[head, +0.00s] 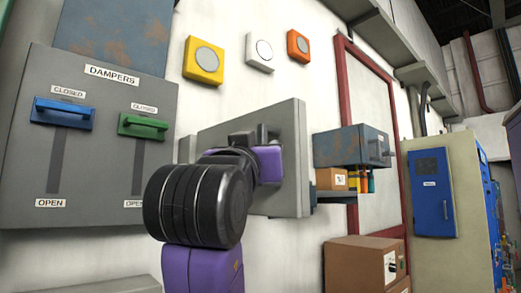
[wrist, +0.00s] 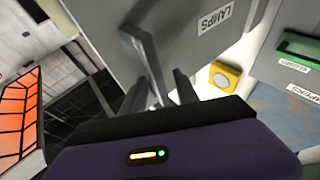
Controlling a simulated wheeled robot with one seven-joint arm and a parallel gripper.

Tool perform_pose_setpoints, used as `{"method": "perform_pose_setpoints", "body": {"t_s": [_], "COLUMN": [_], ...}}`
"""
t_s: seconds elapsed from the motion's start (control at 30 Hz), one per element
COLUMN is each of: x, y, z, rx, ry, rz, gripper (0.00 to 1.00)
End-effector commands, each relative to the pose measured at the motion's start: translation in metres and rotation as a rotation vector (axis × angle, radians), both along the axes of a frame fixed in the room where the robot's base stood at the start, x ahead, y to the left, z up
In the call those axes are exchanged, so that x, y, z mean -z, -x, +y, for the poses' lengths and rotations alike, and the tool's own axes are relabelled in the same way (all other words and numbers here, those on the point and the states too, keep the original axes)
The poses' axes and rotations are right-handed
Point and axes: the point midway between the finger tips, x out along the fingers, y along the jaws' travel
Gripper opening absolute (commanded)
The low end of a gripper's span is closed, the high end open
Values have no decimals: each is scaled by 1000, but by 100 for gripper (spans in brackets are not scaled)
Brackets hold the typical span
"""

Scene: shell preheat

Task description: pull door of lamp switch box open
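The lamp switch box (head: 281,165) is a grey box on the wall, partly hidden behind my arm in the head view. Its grey door (wrist: 190,30) carries a "LAMPS" label (wrist: 215,17) in the wrist view, which shows it tilted. A grey bar handle (wrist: 143,50) stands out from the door. My gripper (wrist: 160,85) is at this handle, with one dark finger on each side of the bar. A gap shows between the bar and the right finger, so the fingers look open. Whether the door is slightly ajar is unclear.
A dampers panel (head: 98,130) with blue and green handles is at left. Yellow (head: 203,61), white (head: 260,54) and orange (head: 298,46) wall units sit above the box.

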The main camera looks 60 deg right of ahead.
Motion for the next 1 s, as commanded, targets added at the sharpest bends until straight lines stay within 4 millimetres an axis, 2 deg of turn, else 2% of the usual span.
{"method": "perform_pose_setpoints", "body": {"t_s": [0.2,0.43,1.0], "x": [16,26,27], "y": [11,20,23], "z": [32,56,61], "rx": [-7,-4,-2], "ry": [1,2,1], "rz": [-2,-1,-1], "gripper": [36,36,36]}}
